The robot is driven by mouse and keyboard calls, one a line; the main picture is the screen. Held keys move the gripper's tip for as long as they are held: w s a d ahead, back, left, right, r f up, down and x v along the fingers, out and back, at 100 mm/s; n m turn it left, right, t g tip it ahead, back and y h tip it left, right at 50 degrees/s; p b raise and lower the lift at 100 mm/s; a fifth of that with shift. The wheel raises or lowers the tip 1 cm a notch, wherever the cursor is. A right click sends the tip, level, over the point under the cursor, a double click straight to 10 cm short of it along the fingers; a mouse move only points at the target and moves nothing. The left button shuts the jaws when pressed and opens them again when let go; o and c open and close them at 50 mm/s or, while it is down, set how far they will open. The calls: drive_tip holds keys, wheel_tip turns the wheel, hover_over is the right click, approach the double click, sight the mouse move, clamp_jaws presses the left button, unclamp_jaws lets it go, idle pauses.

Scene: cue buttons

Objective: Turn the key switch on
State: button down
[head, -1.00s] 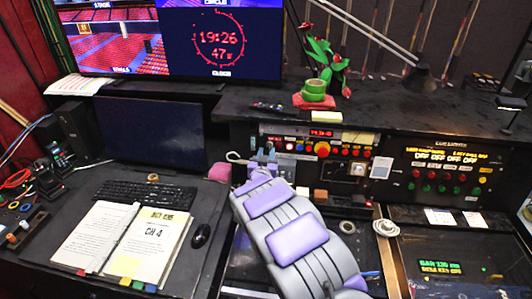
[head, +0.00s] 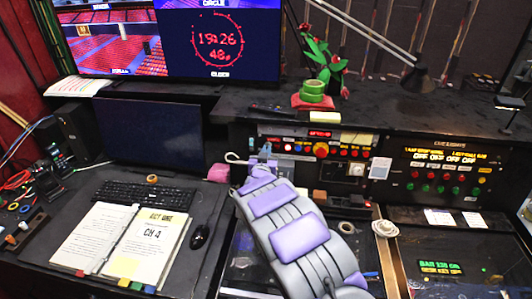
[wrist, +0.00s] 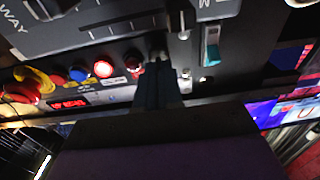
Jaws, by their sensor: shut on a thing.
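My gripper (head: 265,152) is at the left part of the desk's upright control panel (head: 400,196), at the far end of my arm. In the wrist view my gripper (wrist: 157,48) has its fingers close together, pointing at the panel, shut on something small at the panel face. That thing is mostly hidden by the fingers, and I cannot make out the key switch or its angle. A red round control (wrist: 133,62) is right beside the fingers. A small display (head: 440,265) at the lower right has a line about the desk key, too small to read surely.
A pink block (head: 219,172) is left of the gripper. An open notebook (head: 128,240) and keyboard (head: 145,193) lie on the left desk.

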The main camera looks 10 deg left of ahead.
idle(0.4)
drive_tip(key=shift+a+m, duration=0.1)
drive_tip(key=shift+m, duration=0.2)
drive_tip(key=m, duration=0.3)
drive_tip(key=shift+h+b, duration=0.3)
drive_tip(key=shift+b, duration=0.05)
drive_tip(key=m+h+b, duration=0.1)
drive_tip(key=m, duration=0.4)
drive_tip(key=shift+a+f+g+b, duration=0.1)
drive_tip(key=shift+f+g+b, duration=0.05)
drive_tip(key=shift+g+b, duration=0.2)
drive_tip(key=m+b, duration=0.1)
drive_tip(key=m, duration=0.2)
drive_tip(key=m+b, duration=0.2)
drive_tip(key=m, duration=0.1)
drive_tip(key=shift+g+h, duration=0.25)
drive_tip(key=shift+h, duration=0.15)
drive_tip(key=shift+m+g+b, duration=0.4)
drive_tip(key=shift+m+b, duration=0.8)
drive_tip(key=shift+m, duration=1.1)
drive_tip(key=shift+f, duration=0.1)
drive_tip(key=c, duration=1.3)
unclamp_jaws()
drive_tip(key=shift+r, duration=0.2)
